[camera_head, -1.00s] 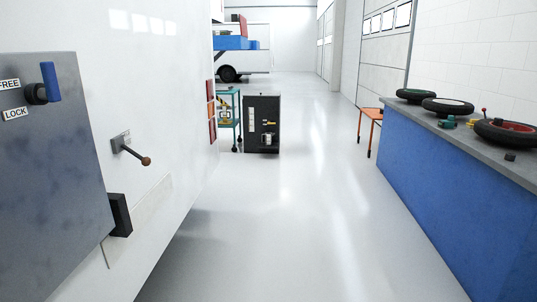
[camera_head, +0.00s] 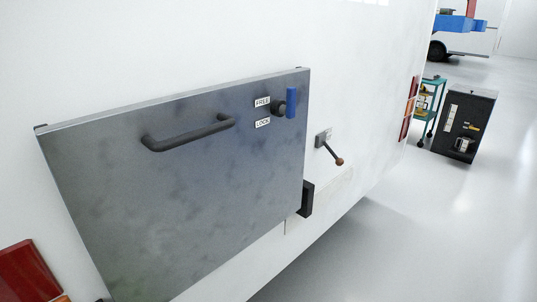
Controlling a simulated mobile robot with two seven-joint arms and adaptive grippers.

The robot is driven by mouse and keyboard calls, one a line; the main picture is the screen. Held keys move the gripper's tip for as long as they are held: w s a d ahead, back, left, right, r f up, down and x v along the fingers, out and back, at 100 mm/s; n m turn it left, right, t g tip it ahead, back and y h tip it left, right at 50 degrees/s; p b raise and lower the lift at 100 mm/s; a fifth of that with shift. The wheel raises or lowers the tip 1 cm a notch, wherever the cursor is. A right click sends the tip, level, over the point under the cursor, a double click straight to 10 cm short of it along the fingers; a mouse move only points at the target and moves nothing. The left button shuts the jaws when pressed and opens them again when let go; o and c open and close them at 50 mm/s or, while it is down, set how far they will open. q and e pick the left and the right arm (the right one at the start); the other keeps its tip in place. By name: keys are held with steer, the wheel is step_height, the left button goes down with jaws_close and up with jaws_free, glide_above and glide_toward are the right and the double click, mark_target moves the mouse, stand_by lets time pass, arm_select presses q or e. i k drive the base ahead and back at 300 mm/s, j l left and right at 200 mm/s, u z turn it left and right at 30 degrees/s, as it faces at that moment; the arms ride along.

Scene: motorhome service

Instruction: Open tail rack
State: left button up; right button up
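The tail rack is a grey metal panel (camera_head: 200,190) lying flat against the white vehicle wall in the head view. A dark bar handle (camera_head: 188,133) runs across its upper part. A blue lock lever (camera_head: 291,102) on a dark pivot stands upright at the panel's upper right, beside the labels FREE (camera_head: 262,102) and LOCK (camera_head: 263,123). A small lever with a brown knob (camera_head: 339,161) is on the wall to the right of the panel. A black block (camera_head: 306,199) sits at the panel's right edge. Neither of my grippers is in view.
Red lights (camera_head: 24,272) show at lower left, and more red lights (camera_head: 410,105) at the wall's far edge. A black cabinet (camera_head: 465,124) and a green cart (camera_head: 427,110) stand at right. The floor (camera_head: 420,235) between is clear.

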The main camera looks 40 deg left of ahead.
mark_target(160, 194)
steer(key=u, duration=1.55)
